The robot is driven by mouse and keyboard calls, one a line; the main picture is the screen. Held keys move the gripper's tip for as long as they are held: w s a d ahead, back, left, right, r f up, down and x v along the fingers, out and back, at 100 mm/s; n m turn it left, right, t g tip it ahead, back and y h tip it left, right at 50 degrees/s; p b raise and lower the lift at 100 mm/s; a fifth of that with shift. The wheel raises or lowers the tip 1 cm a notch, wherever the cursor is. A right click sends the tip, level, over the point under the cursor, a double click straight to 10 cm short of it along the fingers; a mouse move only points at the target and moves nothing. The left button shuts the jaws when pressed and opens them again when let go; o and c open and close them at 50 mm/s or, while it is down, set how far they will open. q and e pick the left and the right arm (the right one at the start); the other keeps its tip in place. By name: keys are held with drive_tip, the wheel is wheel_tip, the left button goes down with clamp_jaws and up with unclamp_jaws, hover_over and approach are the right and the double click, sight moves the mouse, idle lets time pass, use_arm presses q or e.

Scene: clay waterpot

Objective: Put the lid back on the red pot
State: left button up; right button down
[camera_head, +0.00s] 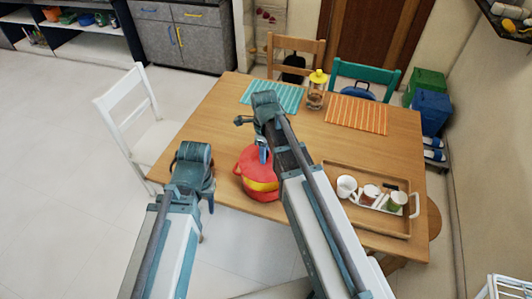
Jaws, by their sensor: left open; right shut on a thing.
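The red pot (262,187), with a yellow band around its side, stands on the wooden table near its front edge. Its red lid (250,160) is at the top of the pot; I cannot tell whether it rests on the rim or is held just above it. My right gripper (264,156) points down at the lid's middle and is shut on it; its arm hides the right side of the pot and lid. My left gripper (208,200) is open and empty, left of the pot by the table's front edge.
A wooden tray (338,170) with a white mug, jars and a small rack stands to the right. A yellow-topped glass jar (316,90) stands behind, between a teal mat (284,97) and an orange mat (357,115). Chairs surround the table. The table's left part is clear.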

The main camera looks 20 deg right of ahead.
sight(265, 166)
wheel_tip(265, 166, down, 6)
drive_tip(key=b, duration=0.6)
drive_tip(key=shift+f, duration=0.15)
drive_tip(key=shift+f, duration=0.1)
idle(1.8)
drive_tip(key=shift+c, duration=2.3)
unclamp_jaws()
drive_tip(key=o, duration=0.5)
drive_tip(key=shift+c, duration=0.2)
